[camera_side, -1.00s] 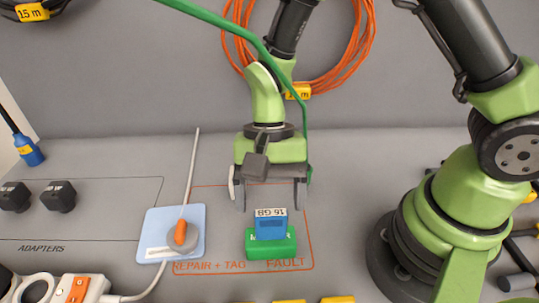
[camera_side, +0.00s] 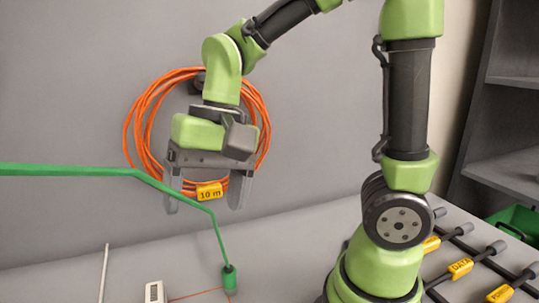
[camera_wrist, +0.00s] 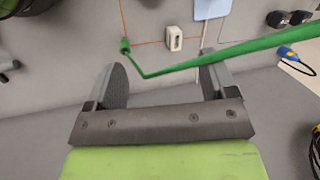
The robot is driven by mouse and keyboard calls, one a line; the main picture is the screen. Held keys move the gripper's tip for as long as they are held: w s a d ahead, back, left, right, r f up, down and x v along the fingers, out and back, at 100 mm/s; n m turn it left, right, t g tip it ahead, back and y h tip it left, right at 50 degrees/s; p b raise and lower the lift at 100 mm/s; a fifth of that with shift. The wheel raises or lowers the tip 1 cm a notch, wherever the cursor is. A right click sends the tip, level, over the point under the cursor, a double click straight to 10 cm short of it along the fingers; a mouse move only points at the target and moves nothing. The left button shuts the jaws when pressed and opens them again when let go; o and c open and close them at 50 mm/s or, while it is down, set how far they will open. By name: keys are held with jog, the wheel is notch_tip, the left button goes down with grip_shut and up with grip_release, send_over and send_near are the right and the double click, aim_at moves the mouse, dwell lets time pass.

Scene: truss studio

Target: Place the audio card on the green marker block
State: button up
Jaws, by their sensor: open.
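Neither the audio card nor the green marker block shows in either view now. My gripper (camera_side: 208,207) hangs high above the bench in the side view, in front of the grey back wall.
A green cable (camera_side: 70,170) runs from the left past my gripper down to a green end piece (camera_side: 229,278) on the bench. A small white object (camera_side: 155,292) stands beside it. An orange cable coil (camera_side: 140,110) hangs behind. Labelled cables (camera_side: 460,267) lie at right.

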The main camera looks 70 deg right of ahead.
jog(key=s+d+r+n+t+h, duration=0.1)
jog(key=s+d+r+n+t, duration=0.1)
jog(key=s+d+r+t, duration=0.2)
jog(key=s+r+t, duration=0.1)
jog(key=s+t, duration=0.1)
jog(key=s, duration=0.1)
jog(key=shift+s+d+n, duration=0.2)
jog(key=shift+s+n, duration=0.05)
jog(key=shift+n, duration=0.15)
jog(key=shift+r, duration=0.1)
dwell(0.6)
